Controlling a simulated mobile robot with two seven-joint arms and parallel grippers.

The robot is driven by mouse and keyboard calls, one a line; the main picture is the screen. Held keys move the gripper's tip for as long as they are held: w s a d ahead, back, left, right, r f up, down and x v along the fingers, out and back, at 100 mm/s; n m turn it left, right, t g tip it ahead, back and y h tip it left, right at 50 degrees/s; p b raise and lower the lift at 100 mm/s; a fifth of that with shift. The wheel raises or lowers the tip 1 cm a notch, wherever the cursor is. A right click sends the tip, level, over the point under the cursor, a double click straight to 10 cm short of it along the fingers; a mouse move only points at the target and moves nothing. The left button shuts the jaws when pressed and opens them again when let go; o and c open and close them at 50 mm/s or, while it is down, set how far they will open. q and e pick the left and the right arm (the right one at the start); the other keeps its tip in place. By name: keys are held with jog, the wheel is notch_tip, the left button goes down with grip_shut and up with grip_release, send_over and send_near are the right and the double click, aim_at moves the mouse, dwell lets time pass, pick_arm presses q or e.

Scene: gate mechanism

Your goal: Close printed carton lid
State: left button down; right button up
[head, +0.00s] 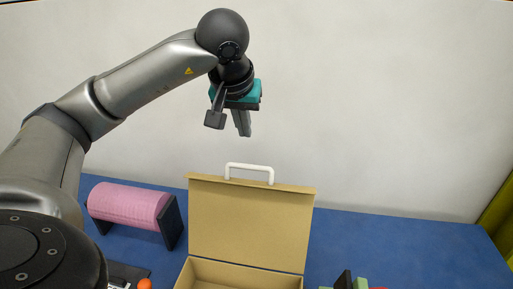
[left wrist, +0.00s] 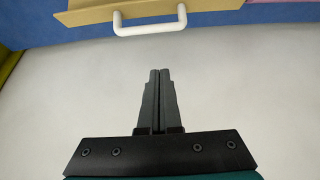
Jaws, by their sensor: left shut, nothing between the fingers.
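The carton is a tan box with its lid (head: 249,222) standing up at the back, roughly upright. The open carton body (head: 240,273) lies in front of it, cut off by the lower edge of the head view. A white handle (head: 249,168) sits on the lid's top edge; it also shows at the top of the left wrist view (left wrist: 149,27). My left gripper (head: 244,134) is shut and empty, above and behind the lid's top edge, apart from the handle. Its two fingers show pressed together in the left wrist view (left wrist: 159,74). My right gripper is not in view.
A pink roll on a dark stand (head: 128,205) is left of the carton on the blue table (head: 400,235). An orange ball (head: 145,284) lies at the lower left. Dark and green items (head: 345,280) are at the lower right. A pale wall (head: 390,110) stands behind.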

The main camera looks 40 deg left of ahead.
pick_arm(q)
notch_tip(320, 180, down, 8)
jog(key=p, duration=0.1)
jog(key=shift+w+a+p, duration=0.15)
jog(key=shift+w+p, duration=0.1)
jog(key=shift+p, duration=0.05)
dwell(0.3)
dwell(0.3)
